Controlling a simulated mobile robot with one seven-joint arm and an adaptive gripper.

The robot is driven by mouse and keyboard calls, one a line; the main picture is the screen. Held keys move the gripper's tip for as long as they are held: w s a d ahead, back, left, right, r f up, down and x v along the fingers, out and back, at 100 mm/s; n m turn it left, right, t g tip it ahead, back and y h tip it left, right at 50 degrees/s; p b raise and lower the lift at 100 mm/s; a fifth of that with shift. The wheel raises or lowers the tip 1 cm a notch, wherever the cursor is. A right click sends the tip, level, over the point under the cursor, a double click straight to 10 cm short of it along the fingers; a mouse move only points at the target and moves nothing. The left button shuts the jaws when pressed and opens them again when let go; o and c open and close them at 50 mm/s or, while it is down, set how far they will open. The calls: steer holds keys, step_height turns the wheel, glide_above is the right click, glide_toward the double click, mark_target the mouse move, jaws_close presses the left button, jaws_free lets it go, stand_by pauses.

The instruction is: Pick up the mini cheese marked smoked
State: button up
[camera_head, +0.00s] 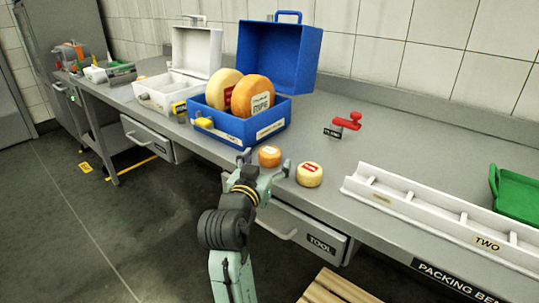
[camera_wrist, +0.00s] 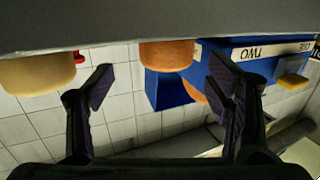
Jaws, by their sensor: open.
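Two mini cheeses stand near the front edge of the bench: an orange one (camera_head: 269,156) with a pale label on top, and a pale yellow one (camera_head: 309,174) with a red label to its right. The label words are too small to read. My gripper (camera_head: 264,164) is open and empty at the bench edge, its fingers pointing toward the orange cheese. In the wrist view, which is upside down, the orange cheese (camera_wrist: 166,54) shows between the open fingers but beyond their tips. The pale yellow cheese (camera_wrist: 38,74) is outside them at the left.
An open blue box (camera_head: 236,130) holding two large cheese wheels stands behind and left of the orange cheese. A white open box (camera_head: 150,97) is farther left. A red-handled stamp (camera_head: 345,122), a white divided tray (camera_head: 415,213) and a green tray (camera_head: 515,198) are to the right.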

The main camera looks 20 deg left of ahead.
mark_target(266, 158)
steer(key=shift+w+a+f+p, duration=0.15)
steer(key=shift+w+p, duration=0.15)
steer(key=shift+w, duration=0.6)
steer(key=shift+w+a+f+p, duration=0.15)
steer(key=shift+w+p, duration=0.2)
steer(key=shift+w, duration=0.55)
steer(key=shift+w+a+f+p, duration=0.15)
steer(key=shift+w+p, duration=0.15)
steer(key=shift+w, duration=0.6)
steer(key=shift+r, duration=0.1)
steer(key=shift+c, duration=0.4)
steer(key=c, duration=1.2)
steer(key=shift+r, duration=0.15)
steer(key=shift+c, duration=0.2)
step_height(266, 158, up, 10)
steer(key=shift+f+b, duration=0.25)
steer(key=shift+b, duration=0.35)
steer(key=shift+s, duration=0.15)
